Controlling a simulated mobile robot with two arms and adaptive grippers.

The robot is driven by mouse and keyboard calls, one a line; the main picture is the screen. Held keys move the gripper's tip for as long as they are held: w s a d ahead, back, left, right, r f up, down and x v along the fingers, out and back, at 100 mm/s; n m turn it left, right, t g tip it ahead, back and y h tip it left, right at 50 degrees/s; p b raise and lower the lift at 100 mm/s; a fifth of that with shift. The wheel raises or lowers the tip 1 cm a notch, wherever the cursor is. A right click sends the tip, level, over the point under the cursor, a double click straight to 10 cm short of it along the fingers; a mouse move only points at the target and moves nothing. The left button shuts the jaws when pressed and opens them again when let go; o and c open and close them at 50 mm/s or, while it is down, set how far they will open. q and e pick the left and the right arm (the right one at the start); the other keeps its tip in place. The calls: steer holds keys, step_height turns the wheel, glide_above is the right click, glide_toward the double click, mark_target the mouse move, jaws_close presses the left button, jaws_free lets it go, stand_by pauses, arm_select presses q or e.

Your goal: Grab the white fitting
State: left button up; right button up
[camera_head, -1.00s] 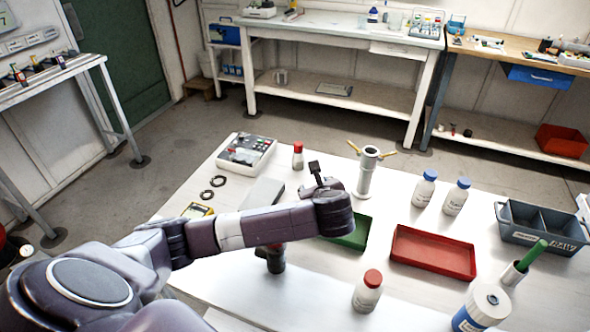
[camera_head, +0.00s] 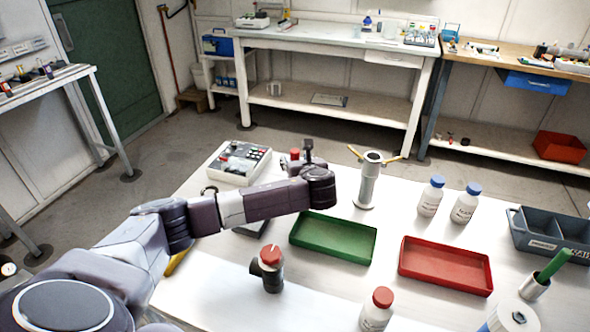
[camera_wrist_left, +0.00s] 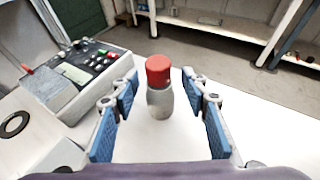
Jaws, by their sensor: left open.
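No thing shows clearly as a separate white fitting. A small pale grey-white piece with a red cap (camera_wrist_left: 159,72) stands upright on the white table in the left wrist view. My left gripper (camera_wrist_left: 161,112) is open, with one blue-padded finger on each side of it and no contact visible. In the head view only its red top (camera_head: 295,153) shows, beside my left gripper (camera_head: 297,164); my arm hides the rest. My right gripper is in neither view.
A control box (camera_head: 239,162) stands left of the gripper. A metal column with brass handles (camera_head: 368,183) stands to the right. Green (camera_head: 333,238) and red (camera_head: 445,266) trays, blue-capped bottles (camera_head: 431,196) and a dark red-topped piece (camera_head: 271,268) share the table.

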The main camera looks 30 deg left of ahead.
arm_select(q)
steer(key=shift+x, duration=0.8)
jaws_close()
